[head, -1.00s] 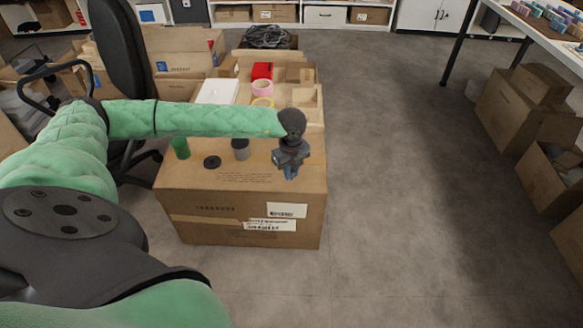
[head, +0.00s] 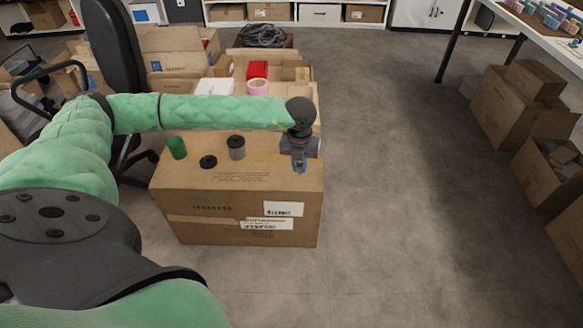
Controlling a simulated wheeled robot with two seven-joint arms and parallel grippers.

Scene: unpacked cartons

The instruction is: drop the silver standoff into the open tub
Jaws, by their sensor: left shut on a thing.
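My left gripper (head: 300,167) points down over the right end of the top of a large closed carton (head: 238,218). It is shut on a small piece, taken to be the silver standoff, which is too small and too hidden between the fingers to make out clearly. A grey tub with a dark open top (head: 236,148) stands upright on the carton, left of the gripper and apart from it. A flat black disc (head: 208,162), perhaps a lid, lies beside the tub. My right gripper does not show.
A green cylinder (head: 176,148) stands near the carton's left edge. Behind my arm are a pink tape roll (head: 258,87), a red box (head: 257,69) and a white box (head: 214,86). An office chair (head: 116,45) stands at left. Open floor (head: 400,200) lies to the right.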

